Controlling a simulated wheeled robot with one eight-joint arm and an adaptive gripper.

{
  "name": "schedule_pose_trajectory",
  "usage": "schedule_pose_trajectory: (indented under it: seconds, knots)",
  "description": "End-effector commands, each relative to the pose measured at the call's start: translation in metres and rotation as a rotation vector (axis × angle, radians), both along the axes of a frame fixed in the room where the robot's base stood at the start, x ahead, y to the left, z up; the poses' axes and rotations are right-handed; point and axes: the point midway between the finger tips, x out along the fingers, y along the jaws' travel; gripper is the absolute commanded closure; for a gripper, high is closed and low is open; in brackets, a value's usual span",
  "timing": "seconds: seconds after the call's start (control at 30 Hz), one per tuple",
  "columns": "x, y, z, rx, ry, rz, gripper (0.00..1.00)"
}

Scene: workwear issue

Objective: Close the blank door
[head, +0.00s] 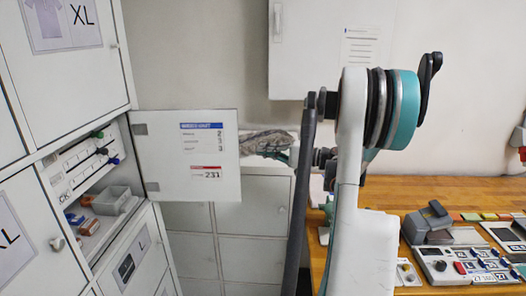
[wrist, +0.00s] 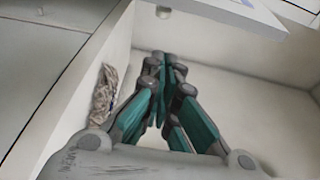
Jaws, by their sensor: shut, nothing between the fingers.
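In the head view a white cabinet door (head: 188,170) stands wide open, with hinges on its left edge. The face I see carries a blue-headed label and a red-marked label reading 231; its other face is hidden. My gripper (head: 268,153) is shut and empty, just right of the door's free edge, apart from it in the picture. In the wrist view its teal fingers (wrist: 160,62) are together over a pale surface.
The open compartment left of the door holds a grey bin (head: 112,200) and small items. A crumpled camouflage cloth (head: 265,139) lies beside my gripper. Low white lockers (head: 250,252) stand below. A wooden counter (head: 430,190) with devices is right; a white wall cabinet (head: 310,60) hangs above.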

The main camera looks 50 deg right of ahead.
Motion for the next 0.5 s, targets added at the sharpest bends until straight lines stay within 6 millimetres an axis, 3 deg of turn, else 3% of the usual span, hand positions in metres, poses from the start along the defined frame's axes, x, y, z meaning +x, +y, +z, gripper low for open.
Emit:
schedule_pose_trajectory:
  seconds: [0.37, 0.5]
  knots:
    - [0.07, 0.028, -0.001, 0.0, 0.0, 0.002, 1.0]
    - [0.053, 0.043, -0.001, 0.0, 0.0, -0.002, 1.0]
